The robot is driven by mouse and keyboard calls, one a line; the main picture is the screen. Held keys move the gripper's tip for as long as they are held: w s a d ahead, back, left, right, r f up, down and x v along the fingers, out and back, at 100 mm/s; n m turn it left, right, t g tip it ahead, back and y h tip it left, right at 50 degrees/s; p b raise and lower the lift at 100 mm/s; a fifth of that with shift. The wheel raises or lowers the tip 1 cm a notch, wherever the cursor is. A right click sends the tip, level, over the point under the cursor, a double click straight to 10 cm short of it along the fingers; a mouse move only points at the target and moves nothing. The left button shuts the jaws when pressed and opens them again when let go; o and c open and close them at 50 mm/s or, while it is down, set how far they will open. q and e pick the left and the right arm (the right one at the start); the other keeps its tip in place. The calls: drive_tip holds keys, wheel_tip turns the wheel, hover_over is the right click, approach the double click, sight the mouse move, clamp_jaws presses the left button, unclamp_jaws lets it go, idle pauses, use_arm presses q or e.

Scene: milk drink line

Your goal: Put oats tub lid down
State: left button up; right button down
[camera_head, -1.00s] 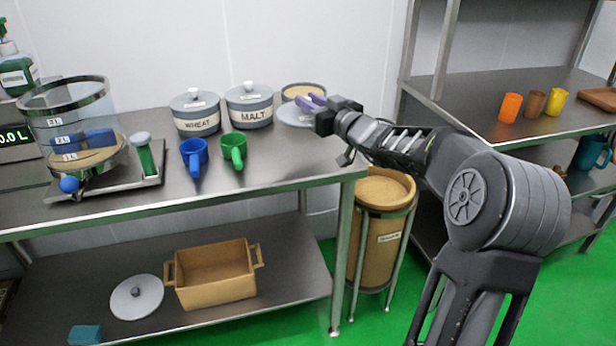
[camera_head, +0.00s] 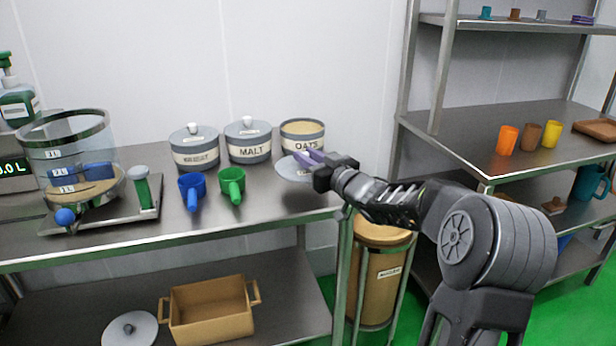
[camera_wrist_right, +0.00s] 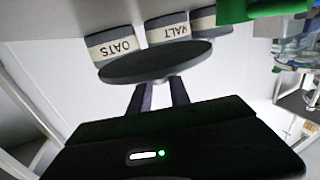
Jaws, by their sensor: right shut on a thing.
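The oats tub (camera_head: 302,137) stands open at the back right of the table, its pale contents showing at the top. Its grey lid (camera_head: 287,170) is in front of the tub, low over the table top. My right gripper (camera_head: 309,158) is shut on the lid from the right, with purple fingers at its top. In the right wrist view the lid (camera_wrist_right: 155,64) is a dark disc beyond the fingers (camera_wrist_right: 158,95), with the oats tub (camera_wrist_right: 115,44) behind it. I cannot tell whether the lid touches the table. My left gripper is out of view.
The malt tub (camera_head: 248,142) and another lidded tub (camera_head: 195,152) stand left of the oats tub. A green scoop (camera_head: 232,183) and a blue scoop (camera_head: 192,188) lie in front. The table's right edge is close to the lid.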

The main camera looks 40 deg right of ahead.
drive_tip(key=shift+f+b, duration=0.6)
drive_tip(key=shift+f, duration=1.9)
drive_tip(key=shift+f, duration=0.1)
drive_tip(key=c, duration=1.2)
unclamp_jaws()
